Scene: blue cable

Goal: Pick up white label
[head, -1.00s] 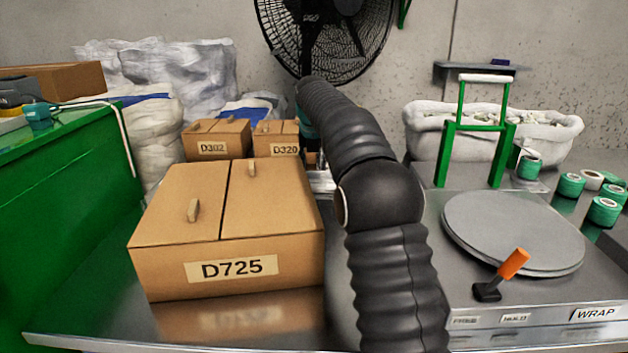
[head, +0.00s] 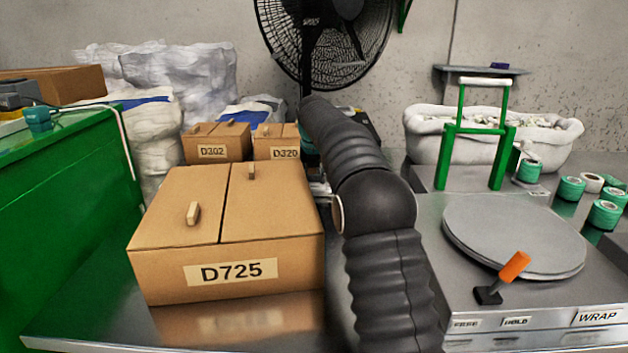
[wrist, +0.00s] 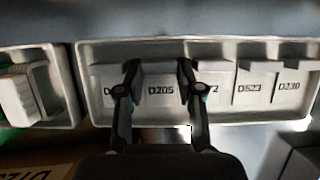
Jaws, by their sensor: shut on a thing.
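Several white labels stand side by side in a white tray (wrist: 225,117) in the wrist view. The label marked D205 (wrist: 160,90) is in the middle, between the two dark fingers of my gripper (wrist: 158,80). My gripper is shut on this label, with one finger at each side of it. The label still stands in line with the others in the tray. The fingers partly cover the labels to the left and right of it. In the head view my gripper and the tray are hidden behind my arm and the boxes.
A smaller white compartment (wrist: 38,88) with a stack of white pieces lies left of the tray. In the head view a cardboard box D725 (head: 230,240) stands close left of my arm. A round grey plate (head: 512,232) with an orange-handled lever (head: 507,277) is at the right.

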